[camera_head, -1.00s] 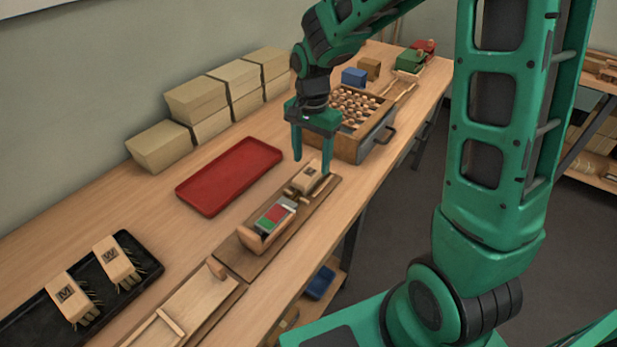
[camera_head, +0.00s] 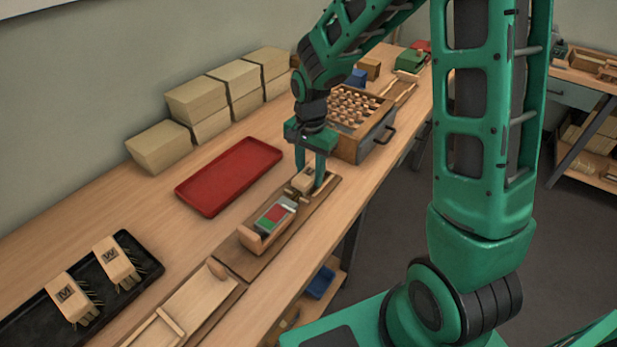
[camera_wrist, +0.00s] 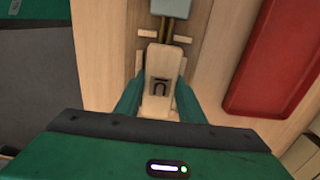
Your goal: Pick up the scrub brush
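The scrub brush (camera_head: 306,181) is a pale wooden block at the far end of a wooden fixture board (camera_head: 262,259) on the bench. In the wrist view the fingers of my gripper (camera_wrist: 160,88) look closed against the block's sides. The brush still sits at the fixture; any bristles under it are hidden.
A red tray (camera_head: 228,177) lies left of the fixture. A wooden box of round pegs (camera_head: 375,147) stands just behind. Two brushes marked M (camera_head: 72,297) and W (camera_head: 117,263) lie on a black tray (camera_head: 35,327). Stacked boxes (camera_head: 200,98) line the wall.

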